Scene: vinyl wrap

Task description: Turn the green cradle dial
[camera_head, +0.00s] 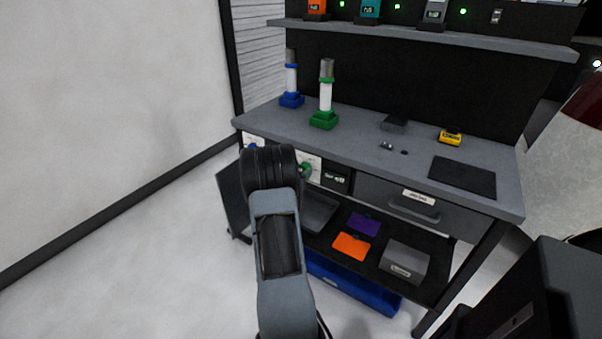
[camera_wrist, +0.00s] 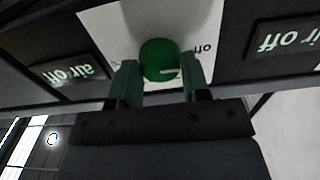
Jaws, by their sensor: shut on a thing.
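The green cradle dial (camera_wrist: 159,60) sits on a white plate (camera_wrist: 103,30) on the bench front, with a pale mark on its lower edge. My gripper (camera_wrist: 161,76) has one finger on each side of the dial and is shut on it. In the head view the dial (camera_head: 306,169) shows as a small green knob just right of my wrist, and my arm hides the fingers there. The green cradle (camera_head: 324,119) stands on the bench top, holding an upright white and grey cylinder (camera_head: 326,90).
A blue cradle (camera_head: 291,100) with a similar cylinder stands to the left. Dark panels with lettering (camera_wrist: 68,72) flank the dial plate. The drawer (camera_head: 412,208) is shut. A lower shelf holds orange (camera_head: 351,246) and purple (camera_head: 363,224) pieces. Open floor lies left.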

